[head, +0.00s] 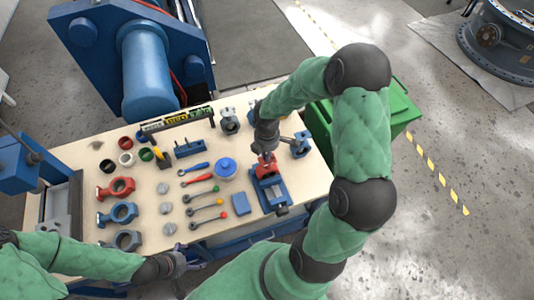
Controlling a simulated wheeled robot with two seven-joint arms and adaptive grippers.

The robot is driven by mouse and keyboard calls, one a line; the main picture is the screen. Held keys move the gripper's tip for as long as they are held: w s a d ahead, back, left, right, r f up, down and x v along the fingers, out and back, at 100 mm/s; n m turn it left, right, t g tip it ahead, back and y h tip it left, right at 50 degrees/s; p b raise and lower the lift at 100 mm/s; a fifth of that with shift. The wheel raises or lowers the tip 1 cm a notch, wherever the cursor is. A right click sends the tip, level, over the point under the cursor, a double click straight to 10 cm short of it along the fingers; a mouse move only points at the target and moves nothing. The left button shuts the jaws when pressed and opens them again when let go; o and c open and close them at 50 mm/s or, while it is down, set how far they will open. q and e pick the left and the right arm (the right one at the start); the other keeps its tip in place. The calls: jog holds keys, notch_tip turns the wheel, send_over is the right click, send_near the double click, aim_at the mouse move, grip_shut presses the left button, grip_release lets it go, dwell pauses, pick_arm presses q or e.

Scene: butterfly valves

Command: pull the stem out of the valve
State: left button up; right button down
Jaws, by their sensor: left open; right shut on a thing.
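A red valve (266,171) is held in a blue vise (271,190) toward the right side of the workbench. My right gripper (266,153) reaches down from above and is shut on the stem at the top of this valve. The stem is mostly hidden by the gripper, and I cannot tell how far it sits in the valve body. My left gripper (193,262) is open and empty, low in the view by the bench's front edge.
The workbench (150,205) carries red, blue and dark valve bodies at left, several colored-knob levers (205,204), a blue round pot (226,167) and a blue block (241,204). A green bin (398,112) stands beyond the right edge.

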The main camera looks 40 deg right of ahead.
jog(key=shift+w+r+p, duration=0.15)
jog(key=shift+r+p, duration=0.65)
jog(key=shift+r, duration=0.2)
dwell(1.7)
jog(key=shift+r+p, duration=1.75)
jog(key=shift+r, duration=0.25)
dwell(3.3)
